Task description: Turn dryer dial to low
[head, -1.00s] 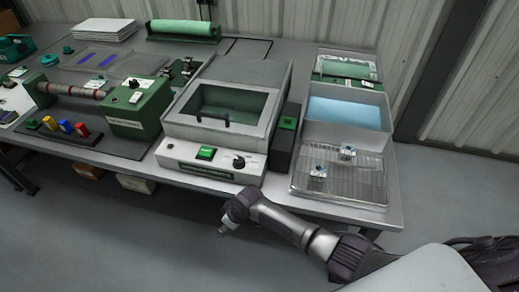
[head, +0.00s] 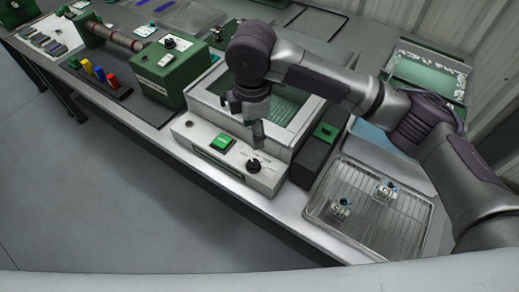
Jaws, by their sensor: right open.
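The dryer (head: 196,98) is a light grey box with a window on top and a sloped front panel. The panel carries a lit green switch (head: 222,142) and a round black dial (head: 253,166) to its right. The dial's setting is too small to read. My right arm reaches in from the right over the dryer and hides much of its window. My right gripper (head: 257,140) points down just above and behind the dial, open and empty. I cannot tell whether a fingertip touches the dial. My left gripper is not in view.
A wire rack tray (head: 322,211) with two small metal parts (head: 386,191) stands to the right. A dark box with a green top (head: 325,131) sits beside the dryer. A green machine (head: 168,67) stands to the left. The floor in front is clear.

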